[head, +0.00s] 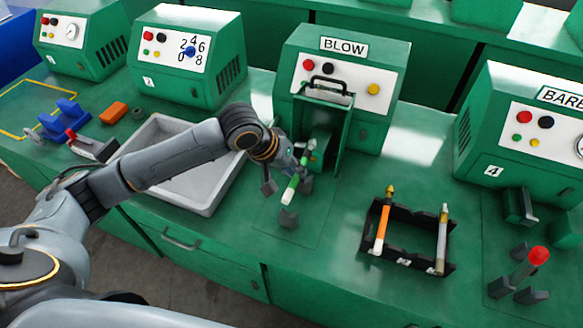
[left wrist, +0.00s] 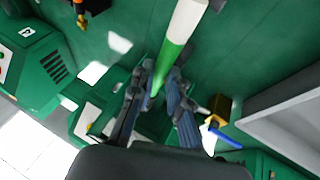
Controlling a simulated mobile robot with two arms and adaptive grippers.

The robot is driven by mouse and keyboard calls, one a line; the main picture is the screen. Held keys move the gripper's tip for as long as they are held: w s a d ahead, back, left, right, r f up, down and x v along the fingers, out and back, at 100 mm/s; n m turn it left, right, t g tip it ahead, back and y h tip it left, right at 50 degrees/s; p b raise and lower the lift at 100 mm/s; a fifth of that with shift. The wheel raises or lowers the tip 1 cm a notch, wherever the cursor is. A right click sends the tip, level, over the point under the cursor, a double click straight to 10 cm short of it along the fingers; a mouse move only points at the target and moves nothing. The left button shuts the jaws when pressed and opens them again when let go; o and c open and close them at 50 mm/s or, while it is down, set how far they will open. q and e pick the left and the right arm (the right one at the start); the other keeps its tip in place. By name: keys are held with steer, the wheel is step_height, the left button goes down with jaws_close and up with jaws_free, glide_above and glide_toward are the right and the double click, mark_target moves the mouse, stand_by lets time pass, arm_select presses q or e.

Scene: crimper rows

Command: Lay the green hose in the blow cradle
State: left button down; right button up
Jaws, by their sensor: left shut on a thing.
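The green hose (head: 291,188), with a white end, is held in my left gripper (head: 301,163) in front of the BLOW machine (head: 344,85). The gripper is shut on it. In the left wrist view, the hose (left wrist: 172,57) runs up between the fingers (left wrist: 157,112), its white end away from them. The blow cradle's dark grey blocks (head: 289,218) stand on the bench around and below the hose. The hose looks tilted; I cannot tell whether it touches the blocks. The gripper partly hides the cradle's far part. My right gripper is not in view.
A black rack (head: 410,263) holding an orange hose (head: 382,227) and a grey hose (head: 441,238) stands to the right. An empty grey tray (head: 207,205) lies left, under my arm. The BLOW machine's raised guard (head: 328,92) is close behind the gripper. A red-tipped piece (head: 538,257) sits far right.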

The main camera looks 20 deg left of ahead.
arm_select(q)
steer(key=f+b, duration=0.3)
steer(key=f, duration=0.1)
steer(key=f+b, duration=0.4)
steer(key=shift+w+a+f, duration=0.1)
steer(key=shift+a, duration=0.1)
steer(key=shift+f, duration=0.65)
steer(key=c, duration=1.2)
jaws_free()
steer(key=v, duration=1.2)
